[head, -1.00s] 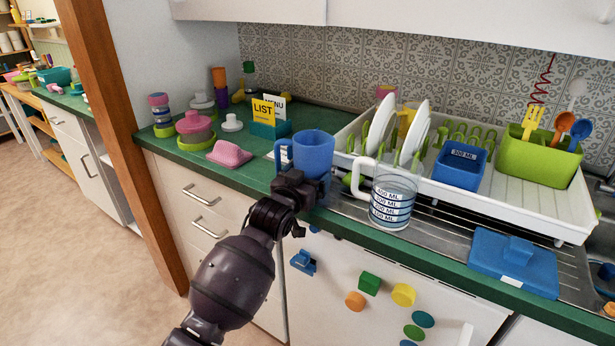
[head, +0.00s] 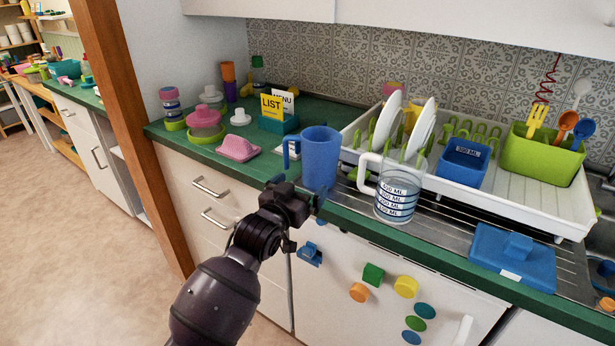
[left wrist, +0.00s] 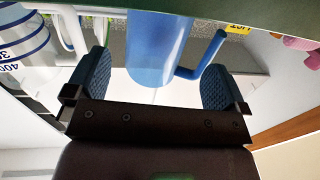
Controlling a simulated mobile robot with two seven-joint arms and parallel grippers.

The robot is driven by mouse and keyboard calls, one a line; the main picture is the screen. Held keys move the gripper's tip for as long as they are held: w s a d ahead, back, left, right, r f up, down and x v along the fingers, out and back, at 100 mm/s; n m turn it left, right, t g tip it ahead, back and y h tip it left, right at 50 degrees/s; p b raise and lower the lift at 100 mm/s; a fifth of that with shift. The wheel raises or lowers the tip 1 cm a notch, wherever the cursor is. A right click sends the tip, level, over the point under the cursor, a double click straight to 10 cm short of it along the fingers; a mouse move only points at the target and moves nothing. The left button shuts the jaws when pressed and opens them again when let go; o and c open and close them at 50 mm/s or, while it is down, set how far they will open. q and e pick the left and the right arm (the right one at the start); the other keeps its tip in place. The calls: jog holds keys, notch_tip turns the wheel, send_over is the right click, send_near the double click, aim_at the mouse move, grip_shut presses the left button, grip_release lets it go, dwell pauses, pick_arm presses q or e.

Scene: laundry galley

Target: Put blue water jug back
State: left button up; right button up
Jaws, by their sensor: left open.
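The blue water jug (head: 319,160) stands upright on the counter near its front edge, handle to the left. My left gripper (head: 300,198) is in front of and below the jug, at the counter's front edge. In the left wrist view the jug (left wrist: 157,42) shows beyond the two spread fingers (left wrist: 153,85), its handle to the right. The gripper is open and empty, and a gap seems to lie between it and the jug. My right gripper is not in view.
A clear measuring jug (head: 397,190) stands close right of the blue jug. Behind it is a white dish rack (head: 520,195) with plates. A pink dish (head: 238,149) and a list holder (head: 277,123) stand left. A blue lid (head: 513,262) lies at right.

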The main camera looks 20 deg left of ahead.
pick_arm(q)
jog(key=s+a+f+g+y, duration=0.1)
jog(key=s+a+f+g, duration=0.1)
jog(key=s+f, duration=0.6)
jog(key=s+a+f+g+y, duration=0.1)
jog(key=s+a+f, duration=0.3)
jog(key=s, duration=1.3)
jog(key=s+a+f+n+g+y, duration=0.1)
jog(key=s+a+f+g, duration=0.2)
jog(key=s+f, duration=0.8)
jog(key=shift+s+a+f+g+y, duration=0.4)
jog(key=shift+s+a, duration=0.1)
jog(key=shift+s, duration=0.3)
jog(key=p, duration=0.1)
jog(key=r+p, duration=0.1)
jog(key=p, duration=0.1)
jog(key=shift+s+a+r, duration=0.15)
jog(key=shift+s+r, duration=0.05)
jog(key=shift+r, duration=0.1)
